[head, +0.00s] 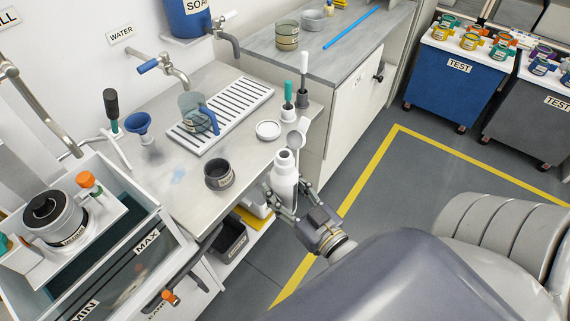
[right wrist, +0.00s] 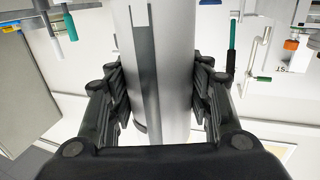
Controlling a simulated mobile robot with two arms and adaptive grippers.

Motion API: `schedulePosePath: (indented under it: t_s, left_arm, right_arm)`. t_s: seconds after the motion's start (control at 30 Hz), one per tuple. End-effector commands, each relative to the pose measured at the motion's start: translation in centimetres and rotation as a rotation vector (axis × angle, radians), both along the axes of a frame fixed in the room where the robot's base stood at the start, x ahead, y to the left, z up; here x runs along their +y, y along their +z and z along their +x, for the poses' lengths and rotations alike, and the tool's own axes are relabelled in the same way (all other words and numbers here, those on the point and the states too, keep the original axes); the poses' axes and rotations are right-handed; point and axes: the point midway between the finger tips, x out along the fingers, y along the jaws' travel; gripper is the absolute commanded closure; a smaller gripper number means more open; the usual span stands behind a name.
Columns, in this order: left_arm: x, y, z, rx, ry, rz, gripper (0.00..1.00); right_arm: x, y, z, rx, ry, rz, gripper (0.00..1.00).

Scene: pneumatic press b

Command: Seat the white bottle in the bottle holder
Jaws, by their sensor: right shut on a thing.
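The white bottle (head: 284,180) is upright, with its open neck at the top, just off the front edge of the counter. My right gripper (head: 283,200) is shut on its lower body. In the right wrist view the bottle (right wrist: 172,70) stands between the black finger pads of the gripper (right wrist: 163,95), and a dark grey strip runs along it. Behind its neck in the head view is a grey round cup-like part (head: 296,139) at the counter edge. I cannot tell whether this is the bottle holder. My left gripper is out of view.
Brushes (head: 303,85) stand upright near the bottle. Bins (head: 232,238) sit on a shelf below.

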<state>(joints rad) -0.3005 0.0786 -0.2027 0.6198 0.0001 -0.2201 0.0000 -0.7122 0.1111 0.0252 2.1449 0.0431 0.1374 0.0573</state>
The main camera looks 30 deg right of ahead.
Motion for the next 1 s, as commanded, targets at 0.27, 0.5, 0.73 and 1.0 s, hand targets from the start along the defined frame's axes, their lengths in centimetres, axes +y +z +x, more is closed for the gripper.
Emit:
schedulePosePath:
  t_s: [0.27, 0.5, 0.73, 1.0]
  left_arm:
    - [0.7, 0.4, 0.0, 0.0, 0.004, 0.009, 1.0]
    - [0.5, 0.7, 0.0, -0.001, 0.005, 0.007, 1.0]
    - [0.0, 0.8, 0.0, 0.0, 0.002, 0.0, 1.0]
    - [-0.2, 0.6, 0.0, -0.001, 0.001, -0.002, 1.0]
  right_arm:
    - [1.1, 0.0, 3.0, -0.006, 0.0, 0.001, 0.82]
    - [2.0, -0.2, 5.5, -0.005, 0.001, 0.001, 0.82]
    - [2.9, -0.3, 7.9, -0.005, 0.0, 0.001, 0.82]
    - [3.9, -0.5, 10.7, -0.006, 0.0, 0.002, 0.82]
